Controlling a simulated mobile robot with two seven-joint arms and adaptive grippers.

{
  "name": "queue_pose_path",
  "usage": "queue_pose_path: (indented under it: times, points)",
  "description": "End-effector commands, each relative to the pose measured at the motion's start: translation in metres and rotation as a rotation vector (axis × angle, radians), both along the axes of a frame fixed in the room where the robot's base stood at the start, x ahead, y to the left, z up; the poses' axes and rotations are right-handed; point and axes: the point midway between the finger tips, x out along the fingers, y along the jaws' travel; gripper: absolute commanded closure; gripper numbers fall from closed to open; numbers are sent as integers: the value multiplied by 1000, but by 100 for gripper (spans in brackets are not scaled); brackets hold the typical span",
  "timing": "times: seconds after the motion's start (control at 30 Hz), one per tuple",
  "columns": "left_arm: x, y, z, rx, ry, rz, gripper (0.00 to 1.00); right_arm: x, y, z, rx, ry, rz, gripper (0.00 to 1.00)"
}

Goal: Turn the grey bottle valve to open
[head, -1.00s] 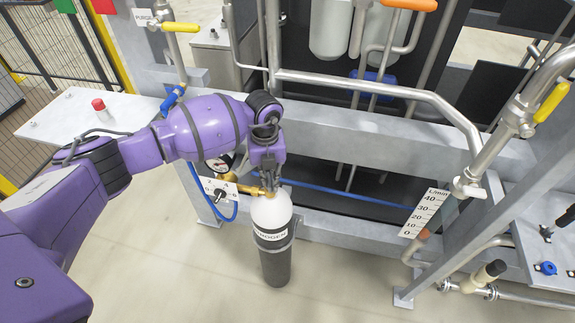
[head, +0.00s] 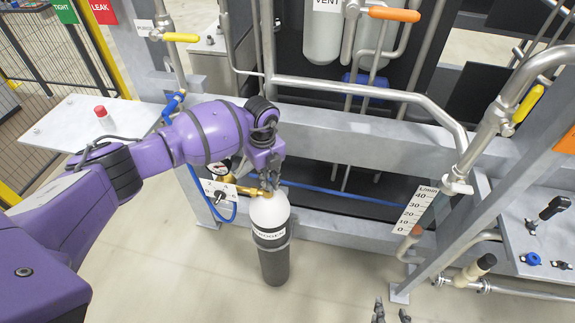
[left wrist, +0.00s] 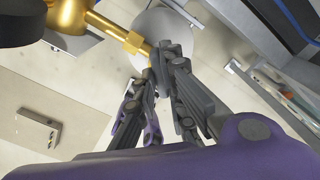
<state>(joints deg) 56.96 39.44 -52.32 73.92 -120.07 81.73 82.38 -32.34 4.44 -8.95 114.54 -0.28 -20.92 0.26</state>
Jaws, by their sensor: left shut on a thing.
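The bottle (head: 274,262), with a white top, dark grey body and a partly readable label, stands upright on the floor by the frame. A brass fitting (head: 249,190) with a gauge (head: 222,167) sits at its neck, and the brass also shows in the left wrist view (left wrist: 100,25). My left gripper (head: 268,182) points down over the bottle's top. Its fingers (left wrist: 168,58) close together beside the brass stem, shut on the grey valve, which they hide. The tips of my right gripper (head: 391,313) show at the bottom edge, apart and empty.
The steel frame's lower beam (head: 340,225) runs behind the bottle. A blue hose (head: 340,190) passes behind it, and a small plate (head: 218,192) with a dark knob sits to its left. A flow scale (head: 415,210) stands at right. The floor in front is clear.

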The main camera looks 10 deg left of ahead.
Motion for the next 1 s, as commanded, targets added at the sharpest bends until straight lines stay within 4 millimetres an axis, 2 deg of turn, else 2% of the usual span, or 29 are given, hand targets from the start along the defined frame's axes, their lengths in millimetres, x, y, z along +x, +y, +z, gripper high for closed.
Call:
queue_pose_path:
  times: [0.43,1.0]
  points:
    - [-1,0,-1,1,4,25,100,-9,-2,-5,-2,18,-3,60]
    - [-1,0,1,1,1,239,100,16,-1,27,-1,-51,-2,60]
